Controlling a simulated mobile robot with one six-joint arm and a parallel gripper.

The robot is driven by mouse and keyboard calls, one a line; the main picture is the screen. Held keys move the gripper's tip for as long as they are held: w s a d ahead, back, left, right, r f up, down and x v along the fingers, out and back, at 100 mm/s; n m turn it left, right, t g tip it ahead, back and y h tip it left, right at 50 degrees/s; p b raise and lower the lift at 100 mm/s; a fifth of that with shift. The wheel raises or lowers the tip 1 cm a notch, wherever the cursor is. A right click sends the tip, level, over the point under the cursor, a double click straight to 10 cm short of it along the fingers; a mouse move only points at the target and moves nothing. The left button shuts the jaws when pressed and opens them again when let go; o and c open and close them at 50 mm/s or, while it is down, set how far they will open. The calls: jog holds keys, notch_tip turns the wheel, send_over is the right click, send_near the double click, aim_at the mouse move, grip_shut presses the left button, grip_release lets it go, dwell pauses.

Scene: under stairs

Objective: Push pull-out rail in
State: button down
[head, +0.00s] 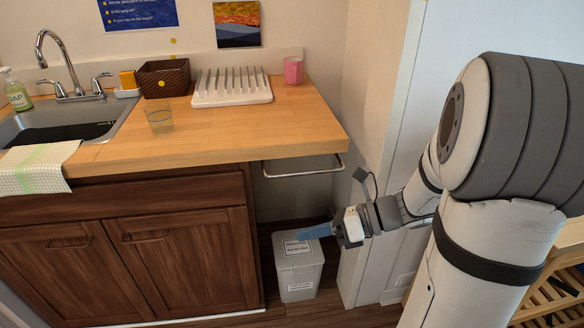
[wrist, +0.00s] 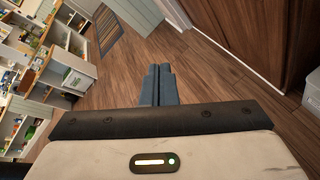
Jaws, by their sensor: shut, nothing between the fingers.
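The pull-out rail (head: 305,174) is a thin metal loop just under the right end of the wooden counter, in the head view. Its front bar shows below the counter's edge; its back part is hidden under the counter. How far out it stands is hard to tell. My gripper (head: 303,237) is below the rail, apart from it, with its blue fingers pointing left above the bin. In the wrist view, the fingers (wrist: 157,84) are together and empty, with wood floor behind them. The rail does not show in the wrist view.
A grey lidded bin (head: 299,270) stands under the rail, close below my fingers. Dark wooden cabinets (head: 130,250) are at left. A white wall panel (head: 375,255) is near my wrist. The counter (head: 230,130) holds a dish rack (head: 232,95) and a pink cup (head: 293,70).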

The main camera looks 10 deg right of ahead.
jog(key=w+d+f+m+t+b, duration=0.55)
jog(key=w+d+m+t, duration=0.5)
jog(key=m, duration=0.55)
jog(key=w+a+r+b, duration=0.2)
jog(key=w+a, duration=0.2)
jog(key=w, duration=0.5)
jog(key=shift+a+t, duration=0.35)
jog(key=shift+a, duration=0.05)
jog(key=shift+w, duration=0.1)
